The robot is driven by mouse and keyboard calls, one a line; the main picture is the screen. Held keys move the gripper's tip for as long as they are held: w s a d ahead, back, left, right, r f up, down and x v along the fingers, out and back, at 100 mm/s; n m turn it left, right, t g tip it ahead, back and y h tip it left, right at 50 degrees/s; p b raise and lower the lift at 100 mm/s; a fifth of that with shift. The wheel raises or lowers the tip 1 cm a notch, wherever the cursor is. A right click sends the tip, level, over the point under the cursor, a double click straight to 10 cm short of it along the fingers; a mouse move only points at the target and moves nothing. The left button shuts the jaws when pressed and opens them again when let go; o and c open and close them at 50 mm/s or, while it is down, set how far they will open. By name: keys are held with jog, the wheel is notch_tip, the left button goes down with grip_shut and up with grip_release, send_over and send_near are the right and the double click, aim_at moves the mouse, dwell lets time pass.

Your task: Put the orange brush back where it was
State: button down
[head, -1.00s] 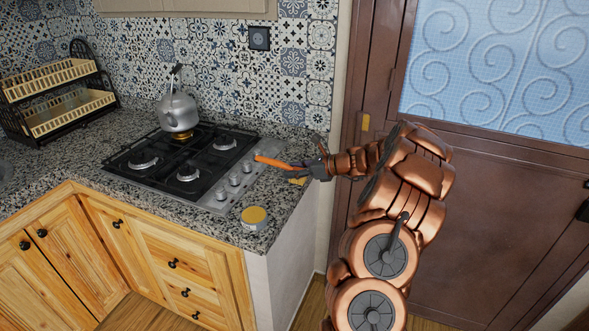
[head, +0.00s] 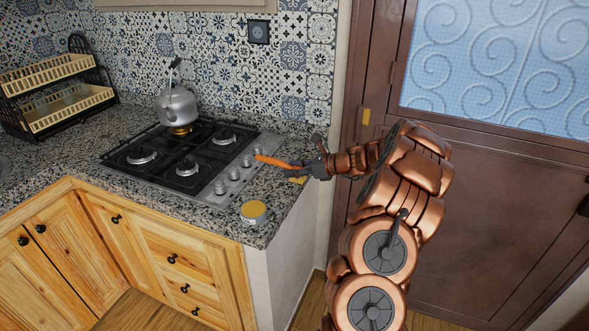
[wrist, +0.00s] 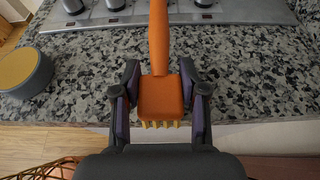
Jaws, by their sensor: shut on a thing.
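The orange brush (head: 272,160) is in my gripper (head: 309,168), above the right end of the granite counter. In the wrist view my gripper (wrist: 160,98) has its two fingers on either side of the orange brush head (wrist: 160,95). The brush's handle points away from me toward the stove knobs, and yellow bristles show at its near end. In the head view the handle tip is close to the stove's right edge. Whether the brush touches the counter is hard to tell.
A gas stove (head: 185,160) with a kettle (head: 177,106) stands to the left. A round tin with a yellow top (head: 253,211) sits near the counter's front edge. A small yellow thing (head: 298,180) lies under my gripper. A two-tier rack (head: 60,95) is far left.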

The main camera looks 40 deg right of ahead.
jog(key=shift+f, duration=0.3)
jog(key=c, duration=0.5)
grip_release()
jog(key=shift+c, duration=0.2)
jog(key=shift+s, duration=0.1)
